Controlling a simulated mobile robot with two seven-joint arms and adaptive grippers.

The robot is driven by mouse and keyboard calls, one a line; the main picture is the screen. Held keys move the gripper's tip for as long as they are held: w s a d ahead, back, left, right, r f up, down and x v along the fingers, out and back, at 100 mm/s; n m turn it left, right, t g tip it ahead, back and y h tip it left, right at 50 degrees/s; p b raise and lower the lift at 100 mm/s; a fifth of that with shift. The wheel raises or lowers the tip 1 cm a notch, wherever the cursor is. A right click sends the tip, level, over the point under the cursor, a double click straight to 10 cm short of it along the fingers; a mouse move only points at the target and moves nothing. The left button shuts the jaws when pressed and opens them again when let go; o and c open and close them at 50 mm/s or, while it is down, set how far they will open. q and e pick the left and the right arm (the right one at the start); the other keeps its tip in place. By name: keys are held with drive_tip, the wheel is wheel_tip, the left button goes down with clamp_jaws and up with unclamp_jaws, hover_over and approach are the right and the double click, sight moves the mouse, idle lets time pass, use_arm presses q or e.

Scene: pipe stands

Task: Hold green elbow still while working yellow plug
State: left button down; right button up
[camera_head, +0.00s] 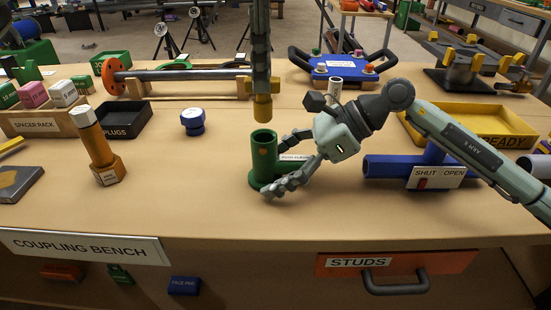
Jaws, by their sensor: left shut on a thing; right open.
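The green elbow (263,160) stands upright on the bench in the middle, with its round opening facing up. My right gripper (276,165) reaches in from the right and is open at the elbow. One finger is by the elbow's upper right side and the other is low in front of its base. I cannot tell whether they touch it. The yellow plug (263,108) hangs upright above the elbow's opening, with a gap between them. My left gripper (261,76) comes down from the top and is shut on the plug; its fingers are hard to make out.
A label partly shows behind my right fingers. A blue pipe tee (385,167) with a SHUT/OPEN plate lies to the right, near a yellow READY tray (488,141). A blue cap (193,122), black PLUGS tray (146,128) and orange post (101,150) stand left. The front middle is clear.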

drive_tip(key=v, duration=1.2)
idle(0.3)
